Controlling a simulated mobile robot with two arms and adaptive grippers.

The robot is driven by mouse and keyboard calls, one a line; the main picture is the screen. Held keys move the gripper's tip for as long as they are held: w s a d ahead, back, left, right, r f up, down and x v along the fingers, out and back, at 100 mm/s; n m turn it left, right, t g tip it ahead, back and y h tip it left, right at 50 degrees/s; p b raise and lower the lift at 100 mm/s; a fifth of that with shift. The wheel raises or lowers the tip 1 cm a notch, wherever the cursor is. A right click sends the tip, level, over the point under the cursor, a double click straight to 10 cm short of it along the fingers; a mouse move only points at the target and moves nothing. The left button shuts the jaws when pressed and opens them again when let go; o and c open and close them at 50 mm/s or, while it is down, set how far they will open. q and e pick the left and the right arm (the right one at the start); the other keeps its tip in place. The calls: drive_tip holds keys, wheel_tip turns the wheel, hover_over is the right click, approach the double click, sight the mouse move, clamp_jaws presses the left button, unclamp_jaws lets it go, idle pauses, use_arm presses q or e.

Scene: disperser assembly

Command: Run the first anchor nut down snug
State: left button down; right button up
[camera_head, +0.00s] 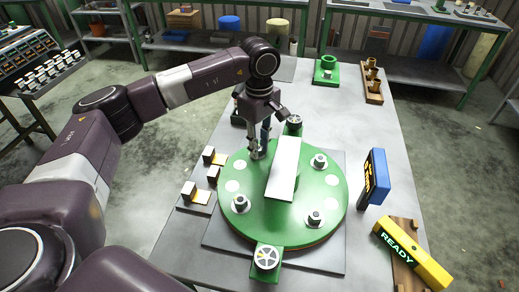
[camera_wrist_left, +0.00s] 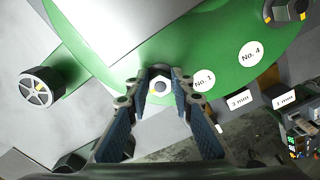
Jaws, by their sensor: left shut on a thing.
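The green round plate (camera_head: 290,233) lies on the table with a white bar (camera_head: 286,165) across it. Nuts on washers stand on it, such as one at the right (camera_head: 319,161), one at the front right (camera_head: 314,217) and one at the left (camera_head: 240,203). My left gripper (camera_head: 256,151) points down at the plate's far left edge. In the left wrist view its fingers (camera_wrist_left: 160,78) close around the first anchor nut (camera_wrist_left: 160,88), beside the "No. 1" label (camera_wrist_left: 204,79). The fingers partly hide the nut, so I cannot tell whether it is seated. My right gripper is not in view.
A blue device (camera_head: 377,178) and a yellow block reading "READY" (camera_head: 411,252) stand to the right. Small labelled blocks (camera_head: 189,190) sit along the left. A green holder (camera_head: 327,69) and a wooden rack (camera_head: 373,82) are at the back. The table between is clear.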

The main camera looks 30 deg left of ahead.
sight(259, 149)
use_arm(q)
drive_tip(key=shift+m+b, duration=0.35)
drive_tip(key=shift+m, duration=0.45)
drive_tip(key=c, duration=1.7)
unclamp_jaws()
wheel_tip(259, 149, up, 12)
